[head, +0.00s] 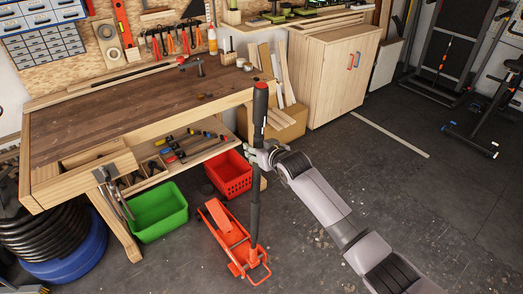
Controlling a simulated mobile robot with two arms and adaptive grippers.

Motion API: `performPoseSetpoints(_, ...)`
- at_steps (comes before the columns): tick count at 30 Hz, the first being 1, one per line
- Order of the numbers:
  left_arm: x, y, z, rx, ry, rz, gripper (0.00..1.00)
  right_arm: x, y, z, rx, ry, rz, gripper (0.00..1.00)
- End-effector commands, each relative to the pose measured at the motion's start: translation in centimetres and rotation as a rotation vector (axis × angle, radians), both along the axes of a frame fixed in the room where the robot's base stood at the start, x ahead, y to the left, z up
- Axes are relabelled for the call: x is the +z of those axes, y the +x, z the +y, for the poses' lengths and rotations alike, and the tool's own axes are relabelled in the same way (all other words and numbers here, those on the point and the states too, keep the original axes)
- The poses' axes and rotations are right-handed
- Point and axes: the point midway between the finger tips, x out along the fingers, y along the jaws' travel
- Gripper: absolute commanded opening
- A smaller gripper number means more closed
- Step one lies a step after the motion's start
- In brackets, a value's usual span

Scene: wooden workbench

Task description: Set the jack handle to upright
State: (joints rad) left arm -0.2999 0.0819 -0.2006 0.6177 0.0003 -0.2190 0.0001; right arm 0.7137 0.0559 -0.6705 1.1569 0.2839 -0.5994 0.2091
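The orange-red floor jack (228,236) rests on the dark floor in front of the workbench. Its long black jack handle (256,205) rises from the jack's near end and stands close to vertical in the picture, with a thicker grip at the top. My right gripper (254,155), on the arm coming in from the lower right, is at the handle's middle, below the grip. Its finger parts show on both sides of the handle, and it appears shut around it. The exact finger contact is small and partly hidden. My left gripper is not in view.
The wooden workbench (130,101) stands behind the jack, its front edge close to the handle. A green bin (160,222) and a red basket (230,173) sit on the floor near the jack. A wooden cabinet (325,85) stands farther back. The floor at right is mostly clear.

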Motion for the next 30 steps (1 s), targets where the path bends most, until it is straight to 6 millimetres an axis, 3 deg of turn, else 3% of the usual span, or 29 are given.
performPoseSetpoints(8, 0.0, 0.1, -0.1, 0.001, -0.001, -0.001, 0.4, 1.0, -2.1, -1.1, 0.0, 0.001, 0.0, 0.44)
performPoseSetpoints(21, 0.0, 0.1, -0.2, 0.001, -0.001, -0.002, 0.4, 4.2, -8.1, -4.2, -0.001, 0.0, 0.0, 0.44)
performPoseSetpoints(30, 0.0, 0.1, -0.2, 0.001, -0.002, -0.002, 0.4, 5.1, -9.6, -5.0, -0.001, -0.001, 0.002, 0.44)
